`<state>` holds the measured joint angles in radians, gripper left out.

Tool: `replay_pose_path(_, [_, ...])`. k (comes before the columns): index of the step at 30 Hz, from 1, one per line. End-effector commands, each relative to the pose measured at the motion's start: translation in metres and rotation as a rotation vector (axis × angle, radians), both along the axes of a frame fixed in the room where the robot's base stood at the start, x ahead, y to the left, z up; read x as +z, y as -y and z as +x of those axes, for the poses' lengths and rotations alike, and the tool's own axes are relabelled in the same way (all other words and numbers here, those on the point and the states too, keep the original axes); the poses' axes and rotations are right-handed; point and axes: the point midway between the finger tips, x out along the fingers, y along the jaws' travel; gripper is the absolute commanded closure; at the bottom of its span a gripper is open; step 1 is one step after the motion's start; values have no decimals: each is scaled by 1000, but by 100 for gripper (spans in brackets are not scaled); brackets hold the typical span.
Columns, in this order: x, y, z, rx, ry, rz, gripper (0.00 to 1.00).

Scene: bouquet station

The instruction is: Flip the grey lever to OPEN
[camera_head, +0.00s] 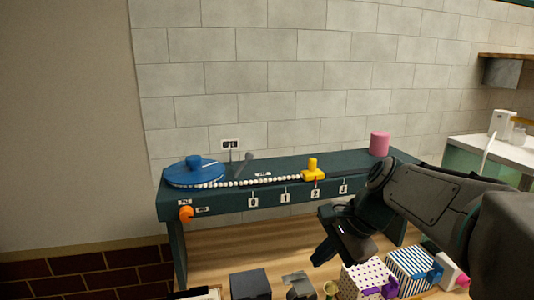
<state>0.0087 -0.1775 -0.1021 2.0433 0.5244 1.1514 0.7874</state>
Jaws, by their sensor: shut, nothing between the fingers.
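A small grey lever (247,158) stands tilted at the back of the dark teal bench (270,166), right of the blue disc. A white sign (230,144) with dark lettering is on the wall just left of the lever; its text is too small to read surely. My gripper (343,256) hangs low in front of the bench, right of and well below the lever, apart from it. It is shut and empty.
A blue disc with a knob (193,173), a white bead row, a yellow slider (313,174) and a pink cylinder (379,143) are on the bench. An orange knob (186,214) is on its front. Several boxes, including a striped one (410,268), stand below.

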Motion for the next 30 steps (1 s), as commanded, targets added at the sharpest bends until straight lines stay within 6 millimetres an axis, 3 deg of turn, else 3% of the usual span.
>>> replay_pose_path(1, [20,-4,23,-111,-57,96,100])
replay_pose_path(6, [79,-19,90,-437,-284,427,100])
replay_pose_path(12, [133,-25,149,-655,-543,715,100])
replay_pose_path(18, [158,-27,173,-728,-688,840,100])
replay_pose_path(30, [162,-28,176,-738,-711,858,100])
